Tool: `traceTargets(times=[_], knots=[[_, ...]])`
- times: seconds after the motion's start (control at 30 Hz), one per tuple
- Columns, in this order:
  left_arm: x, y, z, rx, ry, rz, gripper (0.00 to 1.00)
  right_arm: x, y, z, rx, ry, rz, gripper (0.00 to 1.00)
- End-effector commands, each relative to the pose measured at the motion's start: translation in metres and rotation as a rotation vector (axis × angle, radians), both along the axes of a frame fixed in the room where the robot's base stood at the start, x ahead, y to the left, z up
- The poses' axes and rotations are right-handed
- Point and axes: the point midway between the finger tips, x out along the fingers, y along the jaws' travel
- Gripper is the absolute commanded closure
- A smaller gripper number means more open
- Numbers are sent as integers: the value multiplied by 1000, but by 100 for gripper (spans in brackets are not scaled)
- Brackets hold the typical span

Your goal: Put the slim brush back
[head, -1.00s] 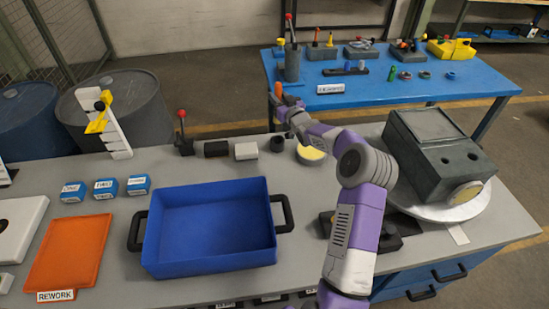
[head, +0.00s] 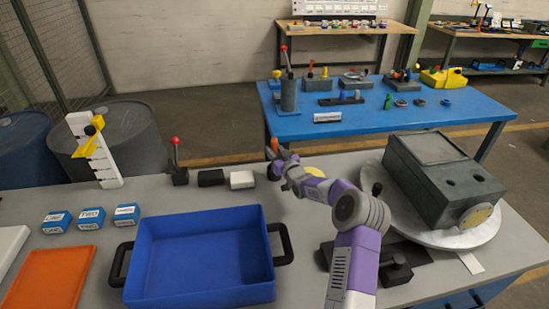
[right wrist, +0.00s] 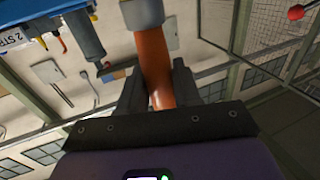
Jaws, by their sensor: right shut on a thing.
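My right gripper (head: 283,158) is shut on an orange-handled tool, which I take to be the slim brush (head: 275,145). It is held over the back edge of the grey bench, above a small dark round piece (head: 274,173). In the right wrist view the orange handle (right wrist: 154,65) runs up between the fingers into a grey collar (right wrist: 141,12). Its far end is out of that view, so I cannot see bristles. In the head view the brush is tiny and partly hidden by the gripper. My left gripper is not in view.
A blue bin (head: 135,272) stands on the bench, with black and white blocks (head: 242,180) and a red-knobbed lever (head: 178,172) behind it. A yellow-topped tin is partly behind my arm. A grey housing (head: 440,180) sits at right. A blue table (head: 440,118) stands beyond.

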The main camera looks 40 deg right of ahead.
Motion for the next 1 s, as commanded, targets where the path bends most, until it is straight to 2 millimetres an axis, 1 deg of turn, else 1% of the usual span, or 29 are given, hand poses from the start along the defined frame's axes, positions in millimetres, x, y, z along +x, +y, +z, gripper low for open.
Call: traceTargets(times=[0.03,0.1,0.33,0.43,0.47,0.6,0.97,1.0], knots=[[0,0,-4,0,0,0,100,0,0,-11,3,1,0,99],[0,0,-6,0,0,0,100,0,0,-18,2,0,0,99],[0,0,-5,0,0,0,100,0,0,-18,0,0,0,99],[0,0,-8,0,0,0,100,0,0,-20,0,0,0,99],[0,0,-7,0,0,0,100,0,0,-20,1,1,0,65],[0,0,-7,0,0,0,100,0,0,-19,1,1,0,43],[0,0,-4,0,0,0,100,0,0,-17,1,0,0,42],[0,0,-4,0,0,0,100,-2,0,-17,0,1,0,42]])
